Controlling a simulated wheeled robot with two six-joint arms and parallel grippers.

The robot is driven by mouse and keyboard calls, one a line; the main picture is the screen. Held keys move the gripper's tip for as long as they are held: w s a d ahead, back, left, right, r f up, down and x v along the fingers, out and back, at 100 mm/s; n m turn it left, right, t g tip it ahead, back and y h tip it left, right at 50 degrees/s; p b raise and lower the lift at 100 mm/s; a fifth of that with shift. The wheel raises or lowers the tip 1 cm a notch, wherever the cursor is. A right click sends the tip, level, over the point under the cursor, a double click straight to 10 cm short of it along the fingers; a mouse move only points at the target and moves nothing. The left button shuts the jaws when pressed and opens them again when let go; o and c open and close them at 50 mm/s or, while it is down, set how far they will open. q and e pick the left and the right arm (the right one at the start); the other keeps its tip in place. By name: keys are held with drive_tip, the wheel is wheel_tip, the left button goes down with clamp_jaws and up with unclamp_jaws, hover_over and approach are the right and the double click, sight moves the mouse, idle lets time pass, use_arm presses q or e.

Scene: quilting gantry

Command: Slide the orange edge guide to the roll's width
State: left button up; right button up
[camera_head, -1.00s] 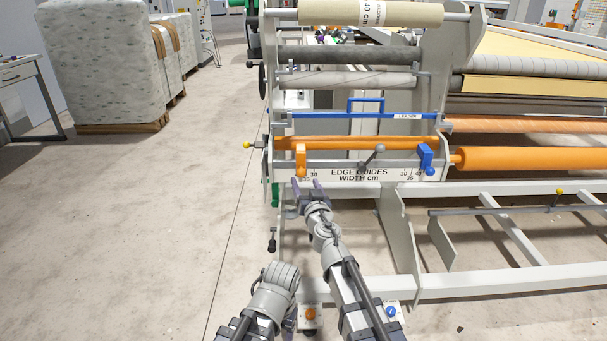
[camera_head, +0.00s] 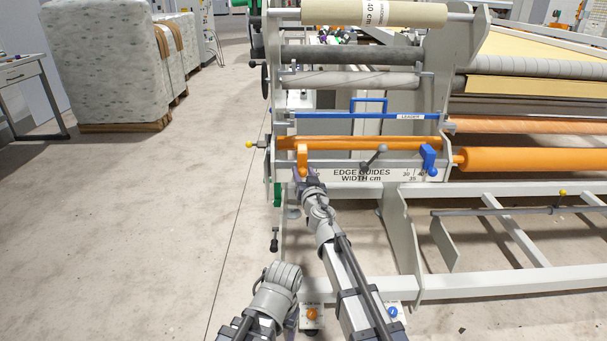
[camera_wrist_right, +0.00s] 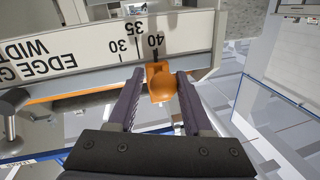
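The orange edge guide (camera_head: 302,157) hangs on the front rail at the left end of its scale. In the right wrist view, the guide (camera_wrist_right: 161,84) stands by the 40 mark of the scale plate (camera_wrist_right: 92,50). My right gripper (camera_wrist_right: 160,75) is open, with a finger on each side of the guide's knob and a gap showing on both sides. In the head view the right gripper (camera_head: 304,178) is just below the guide. The roll (camera_head: 335,12) at the top carries a label that seems to read 40 cm, partly cut off. My left gripper does not show.
A blue edge guide (camera_head: 428,158) sits at the right end of the rail. A grey lever with a ball end (camera_head: 374,156) stands between the guides. An orange roller (camera_head: 350,143) runs behind them.

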clamp_jaws()
drive_tip(key=shift+a, duration=0.1)
idle(0.8)
